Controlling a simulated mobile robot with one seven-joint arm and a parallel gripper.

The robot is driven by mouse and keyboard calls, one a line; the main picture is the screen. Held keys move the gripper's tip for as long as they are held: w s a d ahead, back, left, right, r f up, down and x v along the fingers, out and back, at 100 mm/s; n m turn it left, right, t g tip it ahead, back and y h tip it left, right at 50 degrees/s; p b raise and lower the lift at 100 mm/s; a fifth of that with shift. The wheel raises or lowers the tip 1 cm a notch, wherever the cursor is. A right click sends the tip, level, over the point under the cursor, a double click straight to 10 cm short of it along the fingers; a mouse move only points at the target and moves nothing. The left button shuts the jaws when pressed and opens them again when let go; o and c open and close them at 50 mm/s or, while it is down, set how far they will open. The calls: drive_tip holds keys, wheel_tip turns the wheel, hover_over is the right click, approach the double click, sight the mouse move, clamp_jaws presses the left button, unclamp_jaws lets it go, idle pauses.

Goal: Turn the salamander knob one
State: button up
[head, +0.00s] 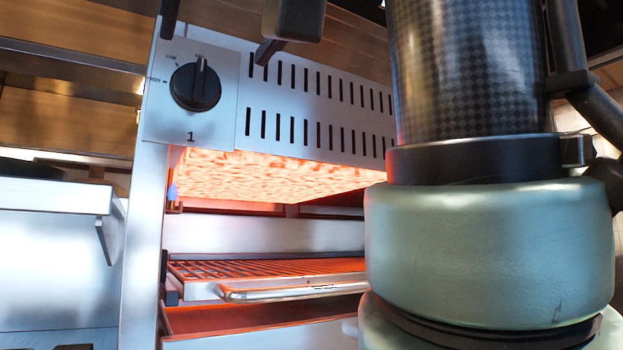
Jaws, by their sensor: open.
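The salamander knob one (195,87) is a round black dial on a pale metal plate marked "1", at the upper left of the head view. Its raised grip stands nearly upright, with a light pointer line at the top. Small marks, LOW and HIGH, lie to its upper left and left. My gripper (217,36) is open at the top edge, with one dark finger above and left of the knob and the other above and right. Its fingers appear apart from the knob. Most of the gripper is cut off by the frame.
The salamander's slotted front panel (315,100) extends right of the knob. Below it the burner (270,172) glows orange over a wire rack (260,273) with a protruding handle. My arm covers the right side. A metal shelf (55,193) stands at left.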

drive_tip(key=shift+b+v, duration=0.3)
drive_tip(key=shift+v, duration=1.2)
drive_tip(key=w+d+f+m+t+h, duration=0.2)
drive_tip(key=w+d+f+m+t, duration=0.15)
drive_tip(key=w+f+t, duration=0.45)
drive_tip(key=s+d+f+m+t+h, duration=0.3)
drive_tip(key=s+f+h, duration=0.5)
drive_tip(key=f, duration=0.5)
drive_tip(key=shift+s+d+f+t, duration=0.4)
drive_tip(key=shift+s+d+t, duration=0.3)
drive_tip(key=shift+s+d, duration=0.25)
drive_tip(key=shift+w, duration=0.15)
